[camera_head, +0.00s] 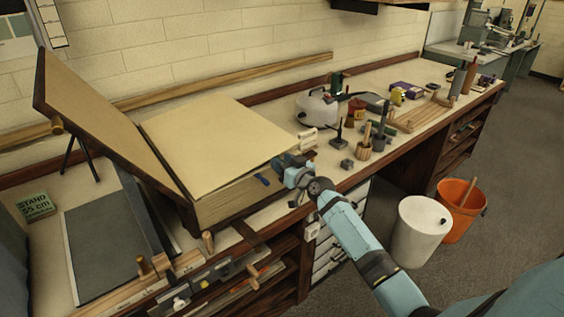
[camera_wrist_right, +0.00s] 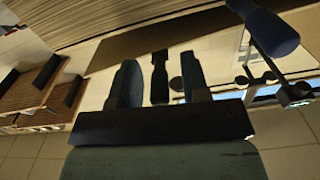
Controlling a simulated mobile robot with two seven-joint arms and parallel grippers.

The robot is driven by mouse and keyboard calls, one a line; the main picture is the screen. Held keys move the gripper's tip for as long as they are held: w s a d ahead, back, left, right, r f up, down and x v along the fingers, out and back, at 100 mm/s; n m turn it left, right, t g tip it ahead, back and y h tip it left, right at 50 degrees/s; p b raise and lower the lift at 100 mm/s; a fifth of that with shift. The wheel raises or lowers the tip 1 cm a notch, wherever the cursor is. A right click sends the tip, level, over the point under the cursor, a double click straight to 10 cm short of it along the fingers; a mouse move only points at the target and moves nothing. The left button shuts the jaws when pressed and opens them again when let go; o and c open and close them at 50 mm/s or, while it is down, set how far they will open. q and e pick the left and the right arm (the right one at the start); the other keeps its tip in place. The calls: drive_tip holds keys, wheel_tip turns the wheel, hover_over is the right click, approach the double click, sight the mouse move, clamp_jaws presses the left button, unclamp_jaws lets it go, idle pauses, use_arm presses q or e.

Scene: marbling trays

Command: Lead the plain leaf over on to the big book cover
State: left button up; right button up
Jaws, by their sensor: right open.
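The big book lies open on the bench. Its brown cover (camera_head: 100,125) leans up to the left, held at a slant. The plain cream leaf (camera_head: 215,140) lies flat on top of the thick page block (camera_head: 235,200), whose striped edge also shows in the right wrist view (camera_wrist_right: 110,22). My right gripper (camera_head: 284,163) is at the leaf's near right corner; whether it touches the leaf cannot be told. In the right wrist view its two fingers (camera_wrist_right: 160,88) stand apart, with no leaf visible between them. My left gripper is not in view.
A green stand sign (camera_head: 37,207) and a dark grey sheet (camera_head: 105,245) lie left of the book. Right of it are a white pot (camera_head: 317,108), a wooden cup of tools (camera_head: 363,148) and other small items. White and orange bins (camera_head: 418,235) stand on the floor.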

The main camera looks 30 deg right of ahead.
drive_tip(key=shift+w, duration=0.3)
clamp_jaws()
